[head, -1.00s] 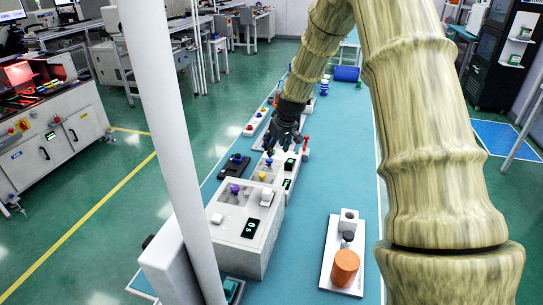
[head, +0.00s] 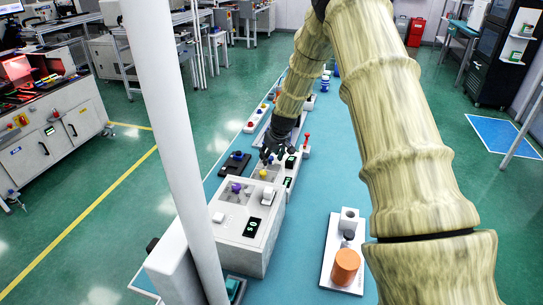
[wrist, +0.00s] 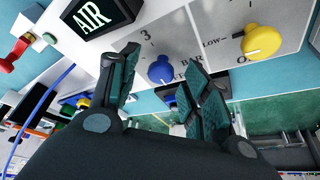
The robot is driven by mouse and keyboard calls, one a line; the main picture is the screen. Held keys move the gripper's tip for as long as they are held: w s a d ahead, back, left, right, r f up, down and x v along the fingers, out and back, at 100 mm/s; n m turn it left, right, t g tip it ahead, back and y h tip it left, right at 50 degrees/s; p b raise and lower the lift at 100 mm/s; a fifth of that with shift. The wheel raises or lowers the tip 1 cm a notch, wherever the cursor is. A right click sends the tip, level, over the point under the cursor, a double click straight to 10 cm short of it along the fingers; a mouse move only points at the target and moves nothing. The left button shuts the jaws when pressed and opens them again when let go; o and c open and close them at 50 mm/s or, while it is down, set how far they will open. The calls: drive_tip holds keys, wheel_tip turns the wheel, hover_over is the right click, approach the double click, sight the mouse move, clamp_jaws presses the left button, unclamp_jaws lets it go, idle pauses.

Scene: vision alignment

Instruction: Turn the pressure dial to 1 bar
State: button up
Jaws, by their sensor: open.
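The pressure dial is a blue round knob (wrist: 160,70) on a light panel in the wrist view, with a "3" above it and "BAR" lettering beside it. A small pale mark shows near its lower edge; I cannot read which value it points at. My gripper (wrist: 164,62) is open, its dark fingers to the left and right of the blue knob in the picture. I cannot tell whether they touch it. In the head view my gripper (head: 269,157) is over the far part of the row of panels and largely hides the blue knob.
A yellow knob (wrist: 263,40) marked "LOW" is close on the right, and a dark "AIR" display (wrist: 92,17) on the left. A red lever (head: 306,139) stands beyond the panel. A white box (head: 240,225) is nearer. A plate with an orange cylinder (head: 345,267) lies on the right.

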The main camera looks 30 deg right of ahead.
drive_tip(key=shift+w+f, duration=0.1)
drive_tip(key=shift+f, duration=0.05)
drive_tip(key=c, duration=1)
drive_tip(key=shift+c, duration=0.2)
drive_tip(key=shift+m, duration=0.3)
drive_tip(key=m+h+p, duration=0.1)
drive_tip(key=m, duration=0.1)
drive_tip(key=m+h+p, duration=0.1)
drive_tip(key=m, duration=0.2)
drive_tip(key=shift+w+a+g, duration=0.1)
drive_tip(key=shift+a+g, duration=0.1)
drive_tip(key=shift+g, duration=0.2)
drive_tip(key=m+g, duration=0.1)
drive_tip(key=m, duration=0.2)
drive_tip(key=m+h, duration=0.1)
drive_tip(key=m, duration=0.2)
drive_tip(key=shift+w+a+g+h+p, duration=0.1)
drive_tip(key=shift+w+g+h+p, duration=0.05)
drive_tip(key=shift+g+h+p, duration=0.2)
drive_tip(key=o, duration=1)
drive_tip(key=shift+o, duration=0.2)
